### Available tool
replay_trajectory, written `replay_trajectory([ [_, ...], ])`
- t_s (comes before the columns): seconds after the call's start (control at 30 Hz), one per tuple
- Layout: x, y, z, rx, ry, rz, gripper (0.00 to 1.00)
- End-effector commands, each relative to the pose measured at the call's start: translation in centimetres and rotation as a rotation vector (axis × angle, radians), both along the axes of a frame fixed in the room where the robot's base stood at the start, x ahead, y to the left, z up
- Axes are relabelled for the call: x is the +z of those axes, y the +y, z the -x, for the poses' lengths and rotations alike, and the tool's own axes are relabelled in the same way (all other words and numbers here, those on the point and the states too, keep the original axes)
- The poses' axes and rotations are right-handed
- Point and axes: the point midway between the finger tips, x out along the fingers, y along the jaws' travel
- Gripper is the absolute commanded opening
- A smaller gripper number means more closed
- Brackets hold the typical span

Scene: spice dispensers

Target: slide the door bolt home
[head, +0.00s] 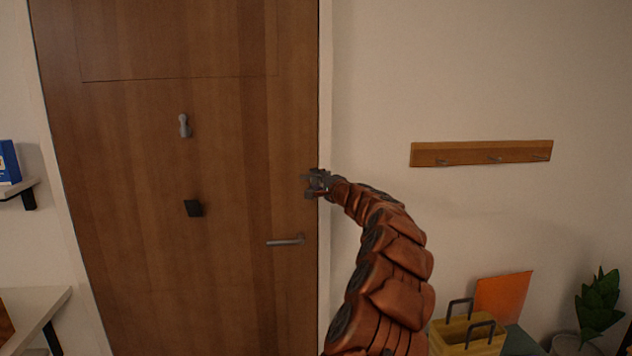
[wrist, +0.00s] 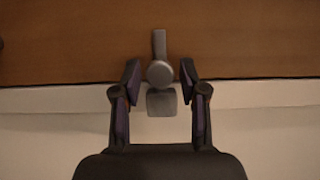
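The door bolt shows in the wrist view as a grey bar (wrist: 159,43) on the brown wooden door (head: 215,270), with a round grey knob (wrist: 160,73) at its lower end. A squarish grey piece (wrist: 161,104) lies just below the knob, over the pale door frame; whether the bar enters it I cannot tell. My gripper (wrist: 160,68) is open, with one finger on each side of the knob and a small gap on both sides. In the head view my gripper (head: 311,186) is at the door's right edge and hides most of the bolt.
A lever handle (head: 286,241) sticks out below my gripper. A dark square block (head: 193,208) and a grey knob-like fitting (head: 184,125) are on the door to the left. A wooden hook rail (head: 480,153) hangs on the right wall, above a yellow holder (head: 466,336).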

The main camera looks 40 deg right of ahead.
Motion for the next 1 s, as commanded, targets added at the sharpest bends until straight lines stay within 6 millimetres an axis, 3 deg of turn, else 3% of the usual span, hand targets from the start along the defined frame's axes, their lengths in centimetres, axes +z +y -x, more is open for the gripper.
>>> replay_trajectory([
  [0.47, 0.1, 0.2, 0.3, 0.002, -0.001, 0.001, 0.51],
  [1.0, 0.1, 1.1, 5.1, 0.004, -0.001, -0.002, 0.51],
])
